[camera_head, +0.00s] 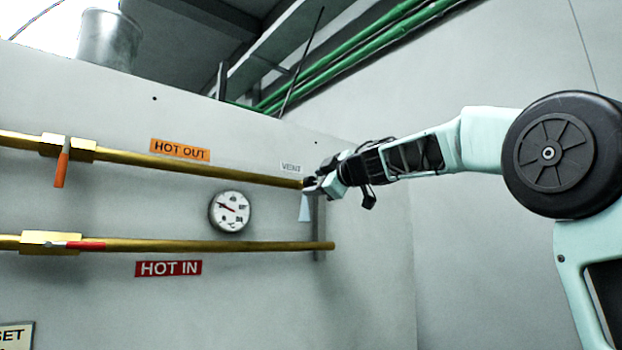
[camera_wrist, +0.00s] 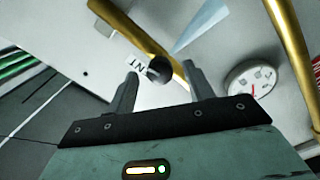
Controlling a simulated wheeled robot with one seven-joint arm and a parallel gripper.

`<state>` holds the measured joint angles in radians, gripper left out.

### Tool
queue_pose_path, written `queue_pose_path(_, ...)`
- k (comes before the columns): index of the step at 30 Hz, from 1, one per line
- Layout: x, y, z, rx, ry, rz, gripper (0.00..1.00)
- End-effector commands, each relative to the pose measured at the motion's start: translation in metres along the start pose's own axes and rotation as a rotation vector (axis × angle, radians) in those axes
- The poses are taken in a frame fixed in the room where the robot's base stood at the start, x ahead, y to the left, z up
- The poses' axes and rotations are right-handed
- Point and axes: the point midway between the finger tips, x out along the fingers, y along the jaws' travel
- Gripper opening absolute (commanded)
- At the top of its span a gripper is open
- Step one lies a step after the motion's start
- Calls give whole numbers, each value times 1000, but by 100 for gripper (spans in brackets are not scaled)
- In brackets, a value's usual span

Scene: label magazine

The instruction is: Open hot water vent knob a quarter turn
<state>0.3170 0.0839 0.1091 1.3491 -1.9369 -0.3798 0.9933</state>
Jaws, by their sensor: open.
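The vent knob (camera_wrist: 161,71) is a dark round knob at the end of the upper brass pipe (camera_head: 240,173). In the wrist view it shows between the tips of my open gripper (camera_wrist: 160,73), one finger on each side. I cannot tell whether either finger touches it. In the head view my gripper (camera_head: 311,185) is at the right end of that pipe and hides the knob.
A pale blue tapered piece (camera_head: 304,208) hangs below the pipe end. A round gauge (camera_head: 230,212) is to the left. The lower brass pipe (camera_head: 210,246) runs below. Valves with an orange handle (camera_head: 62,167) and a red handle (camera_head: 86,246) are far left. Wall right of the pipes is clear.

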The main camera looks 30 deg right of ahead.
Motion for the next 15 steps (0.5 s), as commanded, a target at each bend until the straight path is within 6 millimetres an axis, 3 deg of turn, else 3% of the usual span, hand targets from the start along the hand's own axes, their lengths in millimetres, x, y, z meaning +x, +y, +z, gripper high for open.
queue_pose_path(6, 24, 1, -1, 0, 1, -1, 52)
queue_pose_path(15, 28, 0, 0, 0, 0, 0, 52)
